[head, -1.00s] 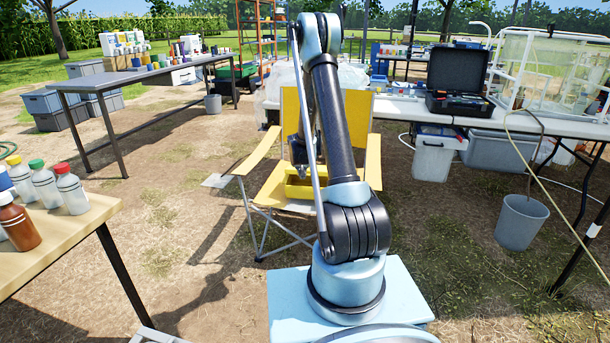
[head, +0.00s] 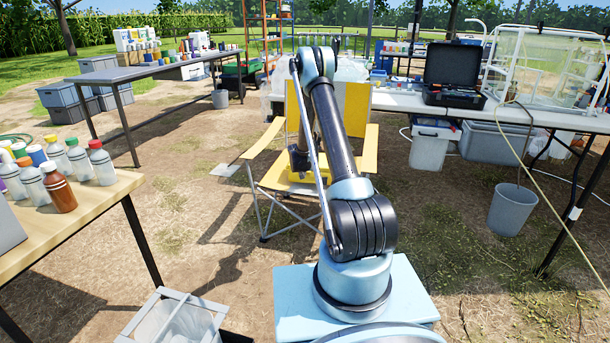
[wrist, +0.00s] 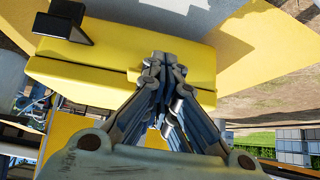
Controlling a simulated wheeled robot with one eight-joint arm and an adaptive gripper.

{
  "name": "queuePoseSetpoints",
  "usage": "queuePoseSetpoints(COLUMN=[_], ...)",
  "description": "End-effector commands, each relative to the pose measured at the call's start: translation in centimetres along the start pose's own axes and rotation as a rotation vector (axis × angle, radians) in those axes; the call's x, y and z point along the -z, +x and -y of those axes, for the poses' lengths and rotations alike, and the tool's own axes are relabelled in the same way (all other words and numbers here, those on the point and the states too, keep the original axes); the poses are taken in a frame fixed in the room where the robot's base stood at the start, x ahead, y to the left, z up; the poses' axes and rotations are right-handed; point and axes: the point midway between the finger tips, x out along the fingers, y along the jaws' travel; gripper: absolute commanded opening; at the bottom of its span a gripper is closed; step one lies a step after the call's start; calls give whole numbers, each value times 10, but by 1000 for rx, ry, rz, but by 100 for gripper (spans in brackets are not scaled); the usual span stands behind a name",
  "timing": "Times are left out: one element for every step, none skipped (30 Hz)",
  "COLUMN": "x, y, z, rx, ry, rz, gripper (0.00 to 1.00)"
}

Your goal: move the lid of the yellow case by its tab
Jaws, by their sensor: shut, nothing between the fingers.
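The yellow case (wrist: 85,85) lies on the seat of a yellow folding chair (head: 263,142). In the wrist view its lid (wrist: 115,45) is a yellow slab with a dark, raised tab (wrist: 66,20) at the upper left. My gripper (wrist: 165,68) is shut and empty, its fingertips in front of the case's yellow face, to the right of and below the tab. I cannot tell whether the fingers touch the case. In the head view my arm hides much of the case, and the tab cannot be made out.
A wooden table with bottles (head: 60,187) stands at the left, with a pale crate (head: 172,318) on the ground nearby. Behind the chair, a long table bears an open black case (head: 452,80). A grey bucket (head: 512,209) stands at the right. Open ground lies around the chair.

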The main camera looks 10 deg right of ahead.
Motion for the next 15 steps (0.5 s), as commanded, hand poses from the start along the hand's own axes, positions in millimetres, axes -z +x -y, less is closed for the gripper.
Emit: queuePoseSetpoints(x=[0,0,0,0,0,1,1,1,1,1,1,2,2,2,2], y=[2,3,3,4,4,4,4,4,4,5,5,5,5,5,5], z=[0,0,-1,-2,-2,-3,-4,-5,-6,-6,-7,-8,-8,-8,-9], rx=[1,0,0,-1,-1,-2,-2,-3,-3,-4,-4,-5,-5,-5,-6], ry=[1,2,2,3,3,4,5,5,6,6,7,7,8,8,8], rz=[0,-1,-1,-2,-2,-2,-1,-1,-1,-1,-1,-1,-1,-1,-1], gripper=[0,0,0,0,0,0,0,0,0,0,0,0,0,0,0])
